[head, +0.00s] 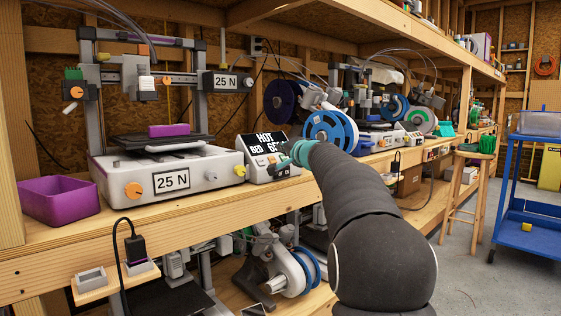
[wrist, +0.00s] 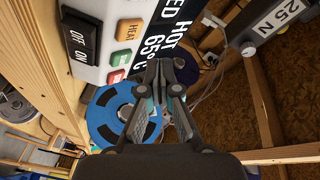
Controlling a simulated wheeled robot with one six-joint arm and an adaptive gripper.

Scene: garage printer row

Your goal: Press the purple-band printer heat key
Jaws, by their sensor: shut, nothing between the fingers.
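The printer (head: 165,170) on the left of the bench is white, labelled 25 N, with a purple block (head: 169,130) on its bed. Beside it stands a white control box (head: 262,170) whose dark display reads HOT BED and 65°C. In the wrist view, the orange HEAT key (wrist: 129,30) sits on that box, above a green key (wrist: 122,57) and a red key (wrist: 113,75). My gripper (head: 284,164) is shut and empty in front of the box. In the wrist view, its fingertips (wrist: 165,72) lie right of and below the HEAT key; I cannot tell whether they touch the box.
A black OFF/ON switch (wrist: 80,38) is beside the keys. A blue spool (head: 331,132) stands close behind my gripper. A purple bin (head: 60,203) sits at the bench's left. A stool (head: 470,195) and blue cart (head: 525,200) stand on the floor at right.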

